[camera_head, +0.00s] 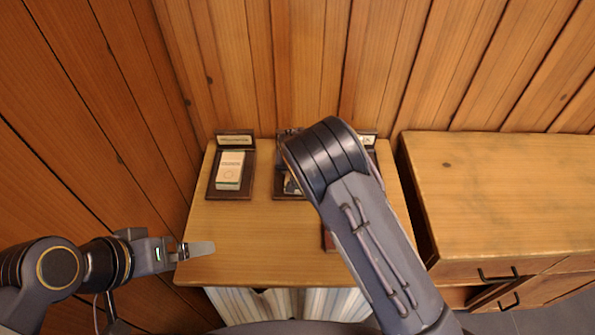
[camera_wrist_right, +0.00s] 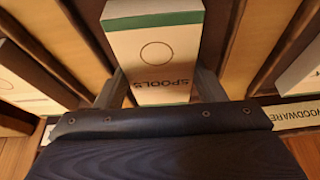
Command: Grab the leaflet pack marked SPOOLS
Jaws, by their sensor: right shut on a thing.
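The leaflet pack marked SPOOLS (camera_wrist_right: 158,55), white with green bands and a circle, fills the upper middle of the right wrist view. My right gripper (camera_wrist_right: 160,88) has one finger on each side of it and is shut on it. In the head view my right arm hides this gripper and most of the middle holder (camera_head: 283,190). My left gripper (camera_head: 196,249) is over the table's left front part, apart from the packs; its finger gap does not show.
A dark holder (camera_head: 214,190) with a white pack (camera_head: 229,170) stands at the back left of the table (camera_head: 250,235). Another holder (camera_head: 368,140) is partly hidden behind my arm. A WOODWARE label (camera_wrist_right: 297,115) shows at right. A drawer cabinet (camera_head: 500,200) stands on the right.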

